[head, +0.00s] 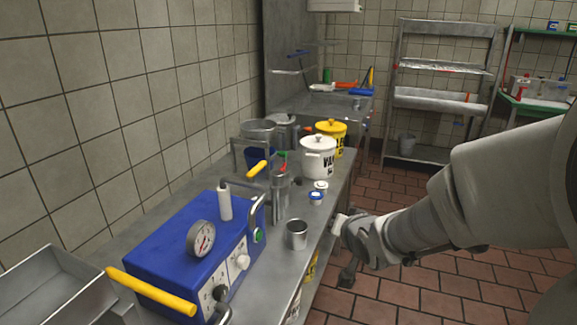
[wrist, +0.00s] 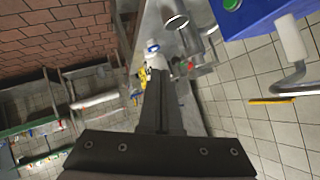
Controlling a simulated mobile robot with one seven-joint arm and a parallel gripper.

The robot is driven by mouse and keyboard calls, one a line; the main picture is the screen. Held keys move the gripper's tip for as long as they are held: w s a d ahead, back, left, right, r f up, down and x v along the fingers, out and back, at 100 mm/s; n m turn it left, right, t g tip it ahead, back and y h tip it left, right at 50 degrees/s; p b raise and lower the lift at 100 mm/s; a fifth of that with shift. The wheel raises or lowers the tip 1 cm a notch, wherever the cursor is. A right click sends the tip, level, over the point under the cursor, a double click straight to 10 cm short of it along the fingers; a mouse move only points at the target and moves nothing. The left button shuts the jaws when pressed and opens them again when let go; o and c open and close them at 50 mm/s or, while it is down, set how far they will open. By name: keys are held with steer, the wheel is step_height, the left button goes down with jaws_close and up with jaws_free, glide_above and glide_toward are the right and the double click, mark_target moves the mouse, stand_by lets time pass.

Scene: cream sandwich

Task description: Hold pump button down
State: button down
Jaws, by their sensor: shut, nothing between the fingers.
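The blue machine (head: 165,248) stands on the steel counter, with a round gauge and knobs on its front. A green button (head: 258,236) sits at the right end of its front face, below a curved metal spout; I take it for the pump button. In the wrist view, the green button (wrist: 232,4) is at the top edge, partly cut off. My gripper (head: 341,222) is off the counter's front edge, to the right of the machine and apart from the button. In the wrist view, my gripper (wrist: 159,75) is shut and empty.
A metal cup (head: 296,235) stands on the counter between the machine and my gripper. Behind it are a small blue jar (head: 316,196), a white pot (head: 318,160) and a yellow pot (head: 333,132). Tiled floor lies right of the counter.

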mark_target(258, 235)
steer(key=w+a+f+m+t+y+b, duration=0.1)
steer(key=w+a+f+y+b, duration=0.1)
steer(key=f, duration=0.4)
steer(key=w+a+f+m+t+y+b, duration=0.1)
steer(key=w+a+f+m+y+b, duration=0.1)
steer(key=a+f+b, duration=0.2)
step_height(258, 235, down, 2)
steer(key=shift+w+a+f+y, duration=0.2)
steer(key=shift+w+a+y, duration=0.15)
steer(key=shift+y, duration=0.05)
steer(key=w+a, duration=0.1)
steer(key=a, duration=0.3)
steer(key=w+a+b, duration=0.1)
steer(key=a, duration=0.2)
steer(key=shift+w, duration=0.3)
steer(key=shift+w+a, duration=0.2)
steer(key=shift+a, duration=0.45)
stand_by(0.7)
steer(key=shift+w+a+b, duration=0.15)
steer(key=shift+a+b, duration=0.2)
steer(key=shift+b, duration=0.05)
